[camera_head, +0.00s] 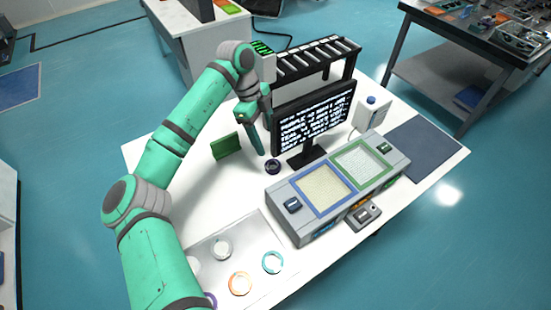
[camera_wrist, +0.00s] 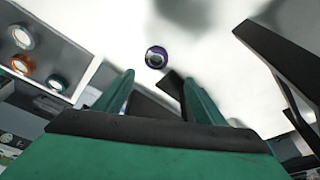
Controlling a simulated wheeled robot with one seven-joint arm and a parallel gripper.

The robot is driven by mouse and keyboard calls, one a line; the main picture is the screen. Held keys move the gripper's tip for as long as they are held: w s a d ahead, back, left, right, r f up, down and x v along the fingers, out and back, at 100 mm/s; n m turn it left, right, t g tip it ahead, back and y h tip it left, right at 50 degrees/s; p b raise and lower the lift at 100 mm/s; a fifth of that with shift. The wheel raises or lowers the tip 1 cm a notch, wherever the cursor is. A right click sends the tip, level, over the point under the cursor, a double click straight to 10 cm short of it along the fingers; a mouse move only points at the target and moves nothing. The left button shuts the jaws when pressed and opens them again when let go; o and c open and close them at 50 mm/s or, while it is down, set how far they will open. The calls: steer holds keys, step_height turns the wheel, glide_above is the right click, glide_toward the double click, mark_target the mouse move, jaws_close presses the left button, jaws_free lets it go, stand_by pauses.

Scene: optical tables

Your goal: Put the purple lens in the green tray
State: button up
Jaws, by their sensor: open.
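A dark purple ring-shaped lens (camera_head: 273,167) lies on the white table just left of the monitor's base. It also shows in the wrist view (camera_wrist: 156,57), just beyond and between the fingertips. My gripper (camera_head: 260,150) points down above the table, a little up-left of this lens in the head view. In the wrist view, its two fingers (camera_wrist: 158,78) are spread apart with nothing between them. The green-rimmed tray (camera_head: 346,174) is set in the grey unit on the right and looks empty. Another purple ring (camera_head: 209,300) is partly hidden by my arm.
A blue-rimmed tray (camera_head: 305,202) sits beside the green one. The monitor (camera_head: 313,115) and a black rack (camera_head: 316,58) stand close to my gripper. A green block (camera_head: 226,146) stands left of it. A grey plate (camera_head: 250,229) holds several rings.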

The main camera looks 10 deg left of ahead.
glide_above(273, 165)
steer(key=a, duration=0.2)
step_height(273, 165, down, 4)
steer(key=shift+w+d+f, duration=0.1)
steer(key=shift+w+f, duration=0.05)
steer(key=shift+f, duration=0.1)
steer(key=shift+s+f, duration=0.2)
steer(key=shift+f, duration=0.05)
steer(key=shift+w+x, duration=0.15)
steer(key=shift+x, duration=1.25)
steer(key=shift+w+x, duration=0.15)
steer(key=shift+x, duration=1.25)
steer(key=c, duration=1.3)
steer(key=shift+o, duration=0.2)
